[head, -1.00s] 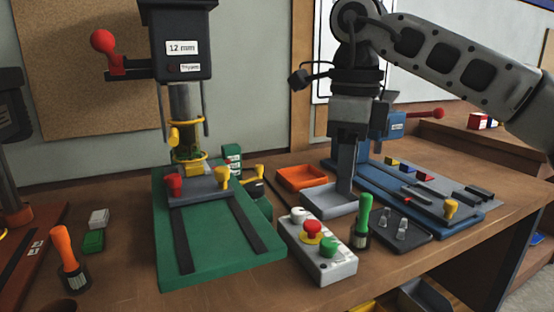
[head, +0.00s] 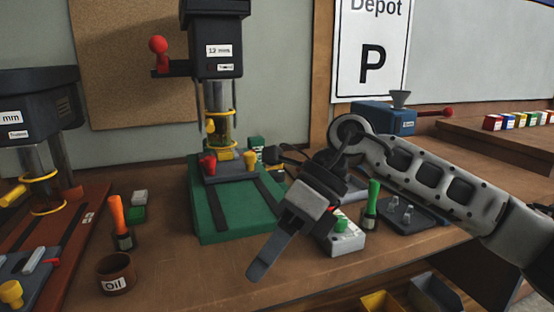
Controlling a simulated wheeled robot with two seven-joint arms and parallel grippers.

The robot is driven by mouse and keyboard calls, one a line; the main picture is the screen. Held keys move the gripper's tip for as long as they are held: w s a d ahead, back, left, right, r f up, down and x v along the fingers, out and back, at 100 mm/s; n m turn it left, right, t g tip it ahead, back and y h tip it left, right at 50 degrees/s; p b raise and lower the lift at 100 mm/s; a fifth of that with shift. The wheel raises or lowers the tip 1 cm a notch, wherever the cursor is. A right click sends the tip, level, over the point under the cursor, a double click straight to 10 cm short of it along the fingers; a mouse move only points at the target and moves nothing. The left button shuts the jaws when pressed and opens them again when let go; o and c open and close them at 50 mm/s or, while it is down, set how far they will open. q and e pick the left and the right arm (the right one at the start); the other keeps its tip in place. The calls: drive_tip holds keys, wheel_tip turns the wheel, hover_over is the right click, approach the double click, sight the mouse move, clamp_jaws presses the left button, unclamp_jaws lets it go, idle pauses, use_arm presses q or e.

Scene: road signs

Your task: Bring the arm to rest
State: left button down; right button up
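My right arm (head: 430,175) comes in from the right and bends down at the wrist over the front of the bench. My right gripper (head: 268,258) points down and to the left, in front of the green drill press base (head: 222,215). Its fingers overlap from this angle, so I cannot tell whether they are apart. I see nothing held between them. The gripper and wrist hide part of the control box (head: 347,240) and the area behind it. My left gripper is not in view.
An oil pot (head: 116,274), an orange-handled tool (head: 118,222) and a green-handled tool (head: 371,205) stand on the bench. A black tray (head: 425,222) lies under the forearm. Yellow and grey bins (head: 383,302) are below the front edge. Bench between pot and gripper is clear.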

drive_tip(key=s+a+r+m+g+y, duration=0.2)
drive_tip(key=s+a+m+y, duration=0.4)
drive_tip(key=y, duration=0.6)
drive_tip(key=w+d+f+m+t+h, duration=0.45)
drive_tip(key=f+m+t, duration=0.25)
drive_tip(key=m+t, duration=0.7)
drive_tip(key=w+d+f+m+t+h, duration=0.3)
drive_tip(key=d+f+m+t, duration=0.3)
drive_tip(key=m+t, duration=0.85)
drive_tip(key=s+d+f+m+g+h, duration=0.4)
drive_tip(key=s+d+f+m+g, duration=0.1)
drive_tip(key=f, duration=0.5)
drive_tip(key=s+d+f+m+g+h, duration=0.4)
drive_tip(key=s+f+m, duration=0.4)
drive_tip(key=f, duration=0.2)
drive_tip(key=shift+d+f+m+g, duration=0.35)
drive_tip(key=shift+d+g, duration=0.4)
drive_tip(key=shift+g, duration=0.3)
drive_tip(key=shift+s+h, duration=0.1)
drive_tip(key=shift+h, duration=0.15)
